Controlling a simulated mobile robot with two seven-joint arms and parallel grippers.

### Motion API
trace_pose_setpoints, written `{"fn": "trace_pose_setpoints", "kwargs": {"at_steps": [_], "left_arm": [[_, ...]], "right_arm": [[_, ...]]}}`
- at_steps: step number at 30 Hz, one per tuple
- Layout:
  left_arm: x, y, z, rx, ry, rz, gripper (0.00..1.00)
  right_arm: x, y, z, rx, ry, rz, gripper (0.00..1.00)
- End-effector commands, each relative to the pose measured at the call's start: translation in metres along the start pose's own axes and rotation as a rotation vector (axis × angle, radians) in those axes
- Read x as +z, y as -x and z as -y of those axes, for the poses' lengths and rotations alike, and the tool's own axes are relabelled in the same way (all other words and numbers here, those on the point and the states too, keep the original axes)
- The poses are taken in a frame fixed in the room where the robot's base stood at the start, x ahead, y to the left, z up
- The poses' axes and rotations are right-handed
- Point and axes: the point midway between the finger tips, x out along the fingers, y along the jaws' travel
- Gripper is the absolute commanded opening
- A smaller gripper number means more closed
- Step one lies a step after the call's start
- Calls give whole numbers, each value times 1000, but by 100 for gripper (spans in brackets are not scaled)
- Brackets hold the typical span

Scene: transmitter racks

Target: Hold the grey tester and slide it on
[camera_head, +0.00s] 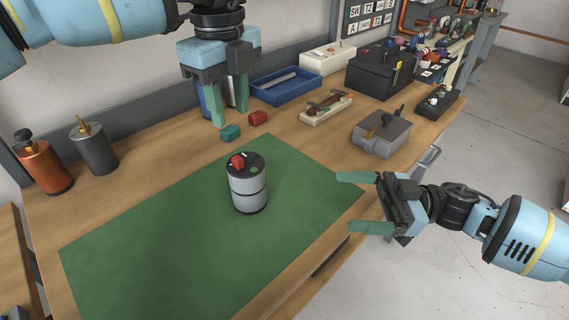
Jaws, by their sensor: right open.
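A grey cylinder (248,190) with black bands stands upright on the green mat (150,250). Its black top carries a red piece (238,162) and a small pale-green spot. It looks like the grey tester, though a grey box (381,133) with a dark lever on top also stands at the right. My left gripper (231,117) points down above the back of the table, behind the cylinder, fingers apart. My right gripper (346,202) is open and empty, right of the cylinder near the table's front edge, fingers pointing left toward it.
A blue tray (287,91), a beige-based device (326,107) and a black case (380,72) stand behind. Copper (45,167) and dark (94,152) canisters stand left.

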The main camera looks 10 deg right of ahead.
Motion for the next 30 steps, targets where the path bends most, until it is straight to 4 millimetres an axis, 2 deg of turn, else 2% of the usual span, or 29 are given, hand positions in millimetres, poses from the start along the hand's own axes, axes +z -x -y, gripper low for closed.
{"fn": "trace_pose_setpoints", "kwargs": {"at_steps": [3, 10, 18, 24, 30], "left_arm": [[0, 0, 0, 0, 0, 0, 36], [0, 0, 0, 0, 0, 0, 36], [0, 0, 0, 0, 0, 0, 36], [0, 0, 0, 0, 0, 0, 36], [0, 0, 0, 0, 0, 0, 36]], "right_arm": [[-1, -22, 0, -75, 23, 33, 90], [2, -58, -7, -161, 52, 144, 90], [6, -94, -31, -151, 59, 303, 90], [7, -114, -56, -78, 34, 410, 90], [7, -124, -74, -6, 6, 472, 90]]}}
